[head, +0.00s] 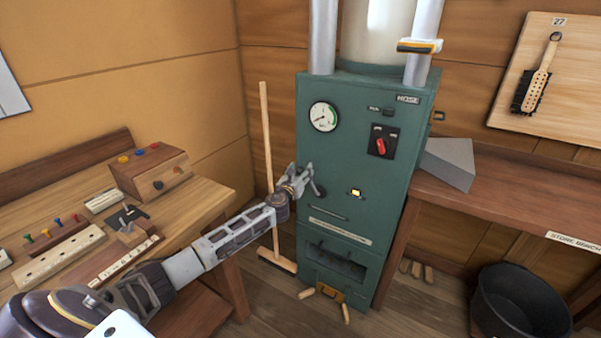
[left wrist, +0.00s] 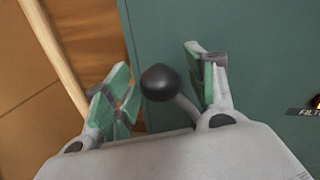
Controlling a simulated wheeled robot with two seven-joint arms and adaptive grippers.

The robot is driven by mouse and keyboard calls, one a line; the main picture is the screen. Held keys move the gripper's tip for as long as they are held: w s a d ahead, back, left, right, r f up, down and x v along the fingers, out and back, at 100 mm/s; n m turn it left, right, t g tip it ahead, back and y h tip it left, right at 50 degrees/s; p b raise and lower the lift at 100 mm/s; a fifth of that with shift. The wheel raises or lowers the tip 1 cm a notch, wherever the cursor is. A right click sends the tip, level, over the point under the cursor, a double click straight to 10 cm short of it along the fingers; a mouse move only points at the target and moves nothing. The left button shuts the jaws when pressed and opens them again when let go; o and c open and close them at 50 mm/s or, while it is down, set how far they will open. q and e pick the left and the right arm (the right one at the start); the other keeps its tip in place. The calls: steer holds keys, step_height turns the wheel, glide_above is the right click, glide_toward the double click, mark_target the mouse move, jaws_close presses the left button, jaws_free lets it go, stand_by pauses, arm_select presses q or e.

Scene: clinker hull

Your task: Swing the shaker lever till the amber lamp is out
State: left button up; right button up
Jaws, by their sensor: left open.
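The green cabinet (head: 350,235) stands at the centre of the head view. Its amber lamp (head: 356,193) is lit on the front. The shaker lever (head: 320,191) sticks out at the cabinet's left side, partly behind my gripper. In the left wrist view its black ball knob (left wrist: 160,82) lies between the two fingers, with a grey stem running down to the right. My left gripper (head: 306,178) is open around the knob, with gaps on both sides. It also shows in the left wrist view (left wrist: 160,88). My right gripper is not in view.
A broom (head: 266,140) leans by the wall just left of the cabinet. The workbench (head: 205,195) with small parts stands at left. A bench (head: 480,200) and black bucket (head: 520,305) are at right. Wooden pieces (head: 345,313) lie at the cabinet's foot.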

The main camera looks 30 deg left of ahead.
arm_select(q)
jaws_close()
